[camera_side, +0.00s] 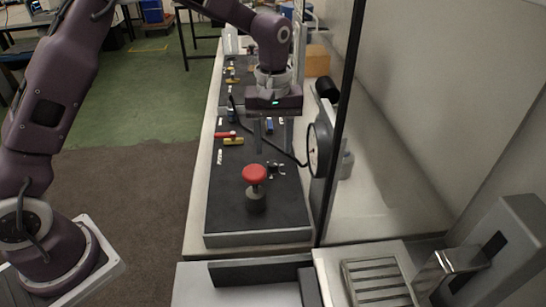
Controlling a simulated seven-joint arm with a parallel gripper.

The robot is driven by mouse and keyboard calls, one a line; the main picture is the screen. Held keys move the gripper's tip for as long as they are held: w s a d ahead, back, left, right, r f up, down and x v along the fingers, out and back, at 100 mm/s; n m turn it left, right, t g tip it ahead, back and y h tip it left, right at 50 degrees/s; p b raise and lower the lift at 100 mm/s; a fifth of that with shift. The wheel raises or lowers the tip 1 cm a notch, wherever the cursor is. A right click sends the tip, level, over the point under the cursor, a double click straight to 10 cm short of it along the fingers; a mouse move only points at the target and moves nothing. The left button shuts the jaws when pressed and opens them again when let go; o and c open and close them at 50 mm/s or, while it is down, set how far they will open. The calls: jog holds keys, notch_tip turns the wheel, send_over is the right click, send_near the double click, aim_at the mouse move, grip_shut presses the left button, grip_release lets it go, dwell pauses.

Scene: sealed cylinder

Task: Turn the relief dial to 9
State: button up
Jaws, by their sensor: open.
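My gripper (272,147) points down above the dark panel, its two fingers spread apart with nothing held between them. A red round knob (254,173) on a dark base stands on the near part of the panel, nearer the camera than my gripper and apart from it. A round gauge-like dial (313,150) with a pale face is seen nearly edge-on at the panel's right side, to the right of my gripper. No number or pointer can be read on either, and I cannot tell which one is the relief dial.
The dark panel (228,212) also carries a red handle (224,134), a yellow handle (233,142) and several small fittings. A dark upright post (341,120) and a clear pane stand on the right. A slotted metal tray (378,285) is at the front right.

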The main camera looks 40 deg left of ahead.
aim_at(274, 163)
notch_tip(274, 163, down, 5)
jog(key=shift+r, duration=0.15)
grip_shut()
jog(key=shift+m, duration=0.3)
jog(key=m, duration=1.3)
jog(key=shift+r, duration=0.1)
jog(key=shift+m, duration=0.3)
dwell(0.4)
grip_release()
